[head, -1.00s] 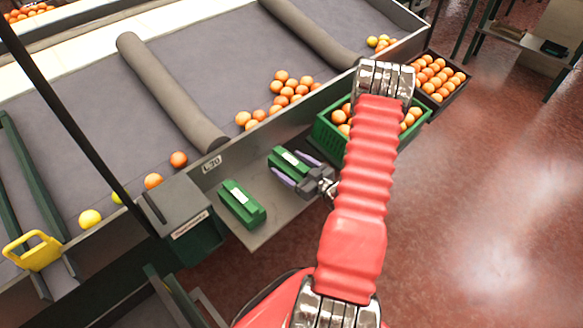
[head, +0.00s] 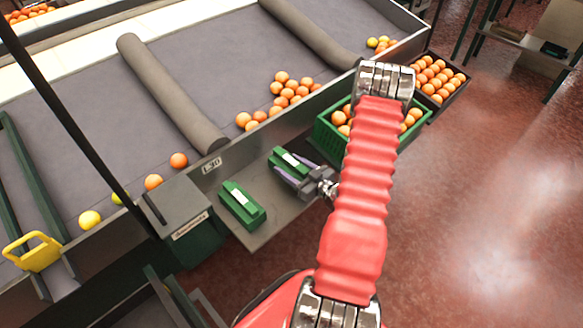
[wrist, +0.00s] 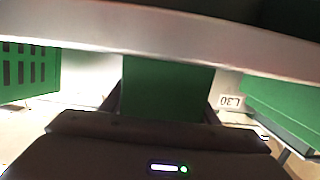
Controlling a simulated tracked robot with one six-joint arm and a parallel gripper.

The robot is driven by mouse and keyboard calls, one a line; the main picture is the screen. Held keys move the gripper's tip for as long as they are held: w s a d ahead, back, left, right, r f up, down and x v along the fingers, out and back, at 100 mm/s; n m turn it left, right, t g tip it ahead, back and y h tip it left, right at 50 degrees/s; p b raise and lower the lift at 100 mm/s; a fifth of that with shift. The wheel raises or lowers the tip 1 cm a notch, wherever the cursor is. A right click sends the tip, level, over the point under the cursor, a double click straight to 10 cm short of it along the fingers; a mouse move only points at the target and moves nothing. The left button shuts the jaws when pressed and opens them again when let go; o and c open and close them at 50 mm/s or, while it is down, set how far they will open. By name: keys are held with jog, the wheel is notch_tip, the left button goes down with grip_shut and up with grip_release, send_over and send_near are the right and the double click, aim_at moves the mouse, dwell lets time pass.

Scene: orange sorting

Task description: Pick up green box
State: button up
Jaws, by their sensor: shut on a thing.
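Two small green boxes with white labels are on the grey side shelf in the head view. My gripper (head: 291,175) is shut on the farther green box (head: 285,158), with its purple-grey fingers on either side of it. The held box also fills the middle of the wrist view (wrist: 167,88), between the two dark fingers. The other green box (head: 242,204) lies to the left on the shelf, apart from my gripper. I cannot tell whether the held box is clear of the shelf.
A green crate of oranges (head: 326,139) stands beyond my gripper, partly hidden by my arm. A black crate of oranges (head: 458,93) is behind it. The conveyor's metal side wall (head: 250,143) runs along the shelf (head: 287,212). A grey-green bin (head: 190,222) stands at the left.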

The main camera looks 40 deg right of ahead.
jog(key=shift+r, duration=5)
